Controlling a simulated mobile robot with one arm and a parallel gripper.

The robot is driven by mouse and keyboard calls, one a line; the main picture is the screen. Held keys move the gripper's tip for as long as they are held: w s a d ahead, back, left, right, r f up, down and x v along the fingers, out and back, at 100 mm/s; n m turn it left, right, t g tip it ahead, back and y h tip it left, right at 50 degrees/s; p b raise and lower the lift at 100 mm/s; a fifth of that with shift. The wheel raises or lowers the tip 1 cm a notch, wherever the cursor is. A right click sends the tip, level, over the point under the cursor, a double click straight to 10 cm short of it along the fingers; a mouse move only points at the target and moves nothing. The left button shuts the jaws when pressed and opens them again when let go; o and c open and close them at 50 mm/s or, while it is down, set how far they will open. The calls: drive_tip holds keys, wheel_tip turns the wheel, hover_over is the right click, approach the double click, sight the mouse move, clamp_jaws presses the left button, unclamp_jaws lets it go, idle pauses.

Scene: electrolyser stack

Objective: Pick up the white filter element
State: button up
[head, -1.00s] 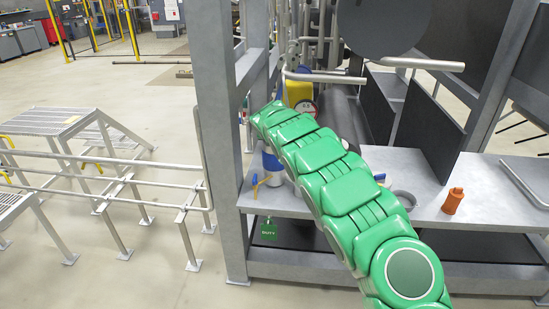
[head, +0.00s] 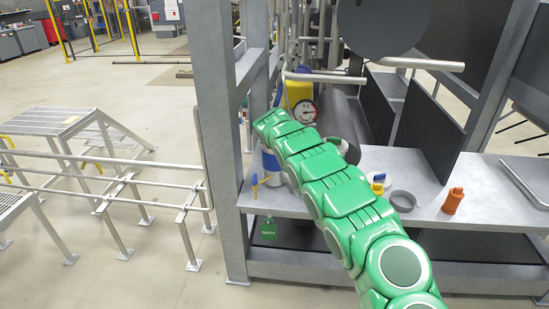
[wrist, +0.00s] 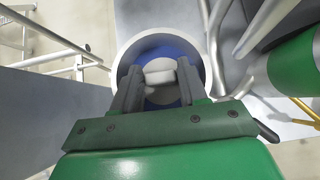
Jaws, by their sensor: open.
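In the wrist view my gripper (wrist: 158,80) is open, its two dark fingers pointing at a round thing with a white rim (wrist: 127,57) and a blue inside. A pale, rounded white piece (wrist: 160,67), which may be the white filter element, shows between or just beyond the fingertips. I cannot tell whether the fingers touch it. In the head view a blue and white cylinder (head: 271,163) stands on the grey shelf (head: 290,203), partly hidden by my green arm; it may be the same thing. My gripper is hidden there.
A grey post (head: 222,150) stands close left of the cylinder. A yellow thing with a gauge (head: 305,111) is behind.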

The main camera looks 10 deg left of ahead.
clamp_jaws()
